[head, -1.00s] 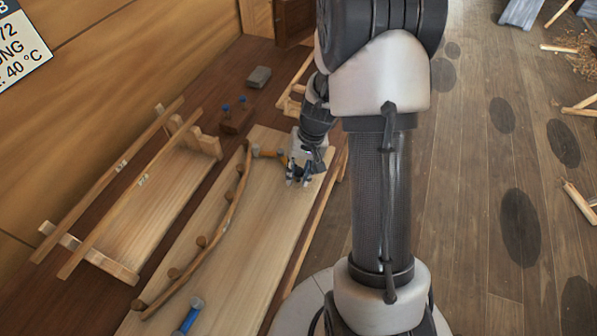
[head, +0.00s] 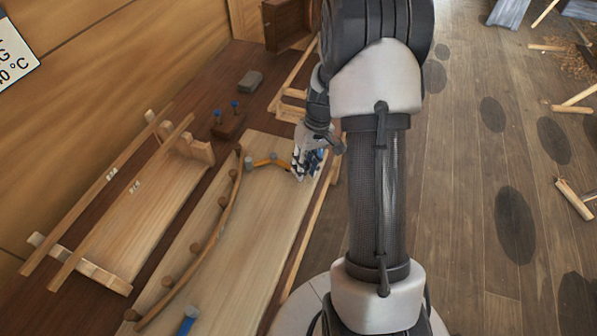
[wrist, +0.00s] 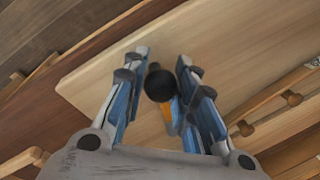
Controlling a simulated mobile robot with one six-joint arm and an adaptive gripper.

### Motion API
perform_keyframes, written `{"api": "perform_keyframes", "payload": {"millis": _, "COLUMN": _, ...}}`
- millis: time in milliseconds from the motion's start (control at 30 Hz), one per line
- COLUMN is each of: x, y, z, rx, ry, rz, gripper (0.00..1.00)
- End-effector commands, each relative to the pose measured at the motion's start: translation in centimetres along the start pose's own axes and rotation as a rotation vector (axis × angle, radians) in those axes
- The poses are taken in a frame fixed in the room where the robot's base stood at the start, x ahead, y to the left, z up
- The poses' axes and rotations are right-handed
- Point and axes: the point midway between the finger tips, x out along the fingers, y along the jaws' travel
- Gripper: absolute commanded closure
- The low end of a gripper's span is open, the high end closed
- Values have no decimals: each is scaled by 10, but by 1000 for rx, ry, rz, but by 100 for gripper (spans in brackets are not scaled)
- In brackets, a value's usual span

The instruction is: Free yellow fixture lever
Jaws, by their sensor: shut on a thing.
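The yellow fixture lever (head: 264,162) lies at the far end of the pale plank (head: 226,278), by the upper end of a curved wooden strip (head: 208,243). Grey round parts show along it. My gripper (head: 303,169) is low over the plank's right edge, at the lever's right end. In the wrist view, a black ball knob (wrist: 160,85) sits between the two blue and grey fingers, with a yellow piece of the lever (wrist: 166,113) below it. My gripper (wrist: 166,80) is shut on the lever. The fingers hide part of it.
A dark block with blue-topped pins (head: 228,125) and a grey block (head: 250,82) lie beyond the plank. A wooden frame (head: 137,205) stands left. Another blue piece (head: 187,320) is at the near end. Dark-spotted floor (head: 460,220) lies right.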

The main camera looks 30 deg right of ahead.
Motion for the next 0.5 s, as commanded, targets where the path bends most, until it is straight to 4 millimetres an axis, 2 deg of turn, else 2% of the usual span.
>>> {"api": "perform_keyframes", "payload": {"millis": 500, "x": -9, "y": 40, "z": -37, "rx": -481, "ry": -94, "rz": 0, "gripper": 100}}
